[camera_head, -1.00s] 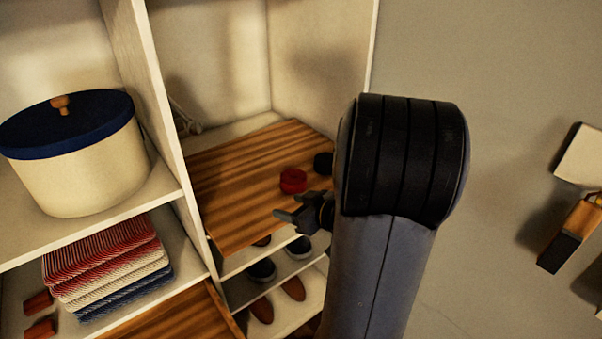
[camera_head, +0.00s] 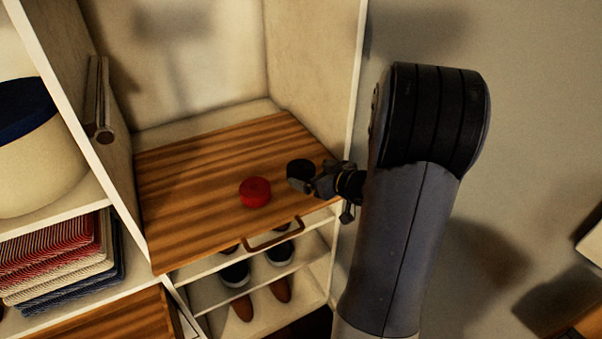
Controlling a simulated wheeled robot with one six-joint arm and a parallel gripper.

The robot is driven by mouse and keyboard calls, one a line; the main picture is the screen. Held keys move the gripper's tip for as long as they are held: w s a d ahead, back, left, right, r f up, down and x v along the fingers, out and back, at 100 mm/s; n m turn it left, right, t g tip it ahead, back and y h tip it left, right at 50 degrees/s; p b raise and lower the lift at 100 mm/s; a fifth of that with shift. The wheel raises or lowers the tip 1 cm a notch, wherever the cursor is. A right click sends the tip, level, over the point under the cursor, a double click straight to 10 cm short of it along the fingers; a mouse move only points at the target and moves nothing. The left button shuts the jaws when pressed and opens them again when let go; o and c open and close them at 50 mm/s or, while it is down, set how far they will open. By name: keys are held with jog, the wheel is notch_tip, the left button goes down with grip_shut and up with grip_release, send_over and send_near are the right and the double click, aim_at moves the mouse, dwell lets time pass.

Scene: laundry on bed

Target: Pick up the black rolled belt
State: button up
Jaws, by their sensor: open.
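The black rolled belt (camera_head: 300,169) lies on the wooden board (camera_head: 190,200) in the upper compartment, near the board's right side. My gripper (camera_head: 306,187) is open and empty, just in front of the black belt. One finger overlaps the belt's lower edge in the picture; I cannot tell whether they touch. A red rolled item (camera_head: 255,192) sits on the same board to the left of the black belt.
Shoes (camera_head: 235,274) stand on the shelves below the board. A brown handle (camera_head: 272,236) sticks out under its front edge. The board's left part is clear.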

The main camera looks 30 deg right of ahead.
aim_at(304, 170)
jog(key=x, duration=0.4)
jog(key=shift+f, duration=0.1)
jog(key=shift+c, duration=0.4)
jog(key=c, duration=1.1)
